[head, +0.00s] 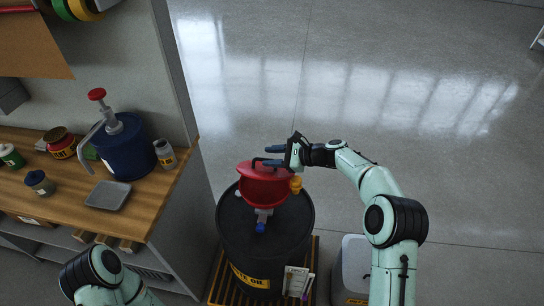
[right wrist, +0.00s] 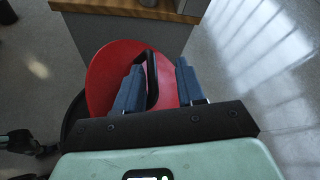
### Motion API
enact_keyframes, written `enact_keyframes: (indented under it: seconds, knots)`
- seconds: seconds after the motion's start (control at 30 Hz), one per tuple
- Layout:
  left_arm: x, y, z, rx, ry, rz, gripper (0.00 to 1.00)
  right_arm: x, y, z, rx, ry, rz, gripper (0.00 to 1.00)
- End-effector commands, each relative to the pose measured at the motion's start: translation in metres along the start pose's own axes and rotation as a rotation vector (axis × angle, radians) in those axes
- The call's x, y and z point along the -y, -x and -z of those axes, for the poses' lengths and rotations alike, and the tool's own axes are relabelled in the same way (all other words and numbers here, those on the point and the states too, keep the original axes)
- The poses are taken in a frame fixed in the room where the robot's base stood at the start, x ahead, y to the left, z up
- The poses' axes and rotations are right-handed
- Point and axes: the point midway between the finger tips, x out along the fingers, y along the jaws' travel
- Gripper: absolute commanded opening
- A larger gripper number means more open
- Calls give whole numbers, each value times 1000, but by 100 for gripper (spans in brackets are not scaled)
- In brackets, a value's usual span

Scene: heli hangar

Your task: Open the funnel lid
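The red funnel (head: 264,188) sits on top of the black waste oil drum (head: 235,225). Its red lid (right wrist: 108,68) lies over it and looks closed. The lid's black handle (head: 268,161) shows in the right wrist view (right wrist: 152,78) as a bar between my fingers. My right gripper (head: 275,156) is at the lid from the right. Its two blue fingers (right wrist: 158,88) are apart, one on each side of the handle, with a gap to the right finger. The left finger is close to the handle; contact is unclear. My left gripper is out of view.
A wooden workbench (head: 165,195) with a blue pump container (head: 126,150) and several jars stands left of the drum. A grey bin (head: 354,262) is at the drum's right. An orange-yellow piece (head: 295,185) is beside the funnel. The floor behind is clear.

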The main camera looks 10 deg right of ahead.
Motion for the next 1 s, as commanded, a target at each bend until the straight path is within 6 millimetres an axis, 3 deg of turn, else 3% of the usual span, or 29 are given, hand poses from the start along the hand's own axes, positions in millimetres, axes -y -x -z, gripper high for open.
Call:
enact_keyframes:
  seconds: [0.17,0.4,0.6,0.8,1.0]
  knots:
    - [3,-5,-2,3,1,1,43,0,24,2,-3,0,4,38]
    - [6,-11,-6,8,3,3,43,0,79,2,-5,-1,6,38]
    - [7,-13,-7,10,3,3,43,0,115,2,-3,0,3,38]
    - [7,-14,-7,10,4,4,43,0,131,1,-2,0,1,38]
    - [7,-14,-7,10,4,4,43,0,133,1,-1,0,0,38]
